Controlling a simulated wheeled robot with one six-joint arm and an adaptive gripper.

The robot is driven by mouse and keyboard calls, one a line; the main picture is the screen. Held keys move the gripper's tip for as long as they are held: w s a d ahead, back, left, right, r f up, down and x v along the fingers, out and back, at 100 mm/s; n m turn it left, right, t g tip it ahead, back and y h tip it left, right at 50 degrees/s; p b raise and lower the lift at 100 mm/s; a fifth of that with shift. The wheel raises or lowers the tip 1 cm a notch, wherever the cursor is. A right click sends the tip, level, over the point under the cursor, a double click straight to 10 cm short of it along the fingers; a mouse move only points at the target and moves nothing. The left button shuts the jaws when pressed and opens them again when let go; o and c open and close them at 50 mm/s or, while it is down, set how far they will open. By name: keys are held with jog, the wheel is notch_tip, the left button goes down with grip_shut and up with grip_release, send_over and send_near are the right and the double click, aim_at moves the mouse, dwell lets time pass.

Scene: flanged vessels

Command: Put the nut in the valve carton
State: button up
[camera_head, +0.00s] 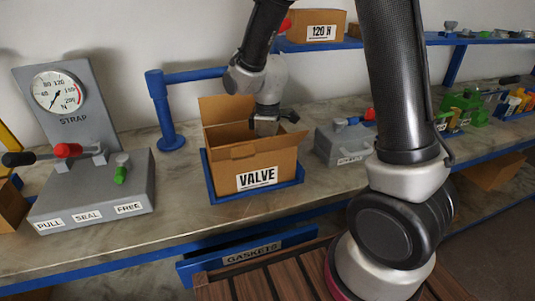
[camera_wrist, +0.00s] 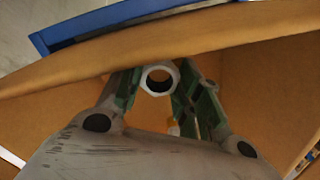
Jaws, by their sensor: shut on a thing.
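The valve carton (camera_head: 252,165) is an open brown box with a VALVE label, standing in a blue tray (camera_head: 208,187) on the bench. My gripper (camera_head: 264,126) points down at the carton's open top in the head view. In the wrist view my gripper (camera_wrist: 158,92) is shut on the nut (camera_wrist: 158,80), a pale hexagonal ring between the green-lined fingers. The carton's cardboard (camera_wrist: 250,80) surrounds the fingers in the wrist view. The nut is not visible in the head view, hidden by the gripper and the carton walls.
A grey strap device with a gauge (camera_head: 58,92) stands left, with a blue post (camera_head: 162,110) beside the carton. A grey box (camera_head: 340,143) stands right. A 120 N carton (camera_head: 318,27) is on the back shelf. A GASKETS drawer (camera_head: 245,252) is below the bench front.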

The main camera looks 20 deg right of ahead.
jog(key=shift+f, duration=0.6)
jog(key=o, duration=1.2)
jog(key=shift+c, duration=0.2)
notch_tip(320, 180, up, 11)
jog(key=s+d+r+m+t, duration=0.2)
jog(key=s+d+r+m, duration=0.3)
jog(key=s, duration=0.4)
jog(key=s+d+r+m+t, duration=0.2)
jog(key=s+d+r+m, duration=0.4)
jog(key=s+d, duration=0.3)
jog(key=shift+s+d+r+m, duration=0.2)
jog(key=shift+s+d+m, duration=0.15)
jog(key=shift+s+m, duration=0.15)
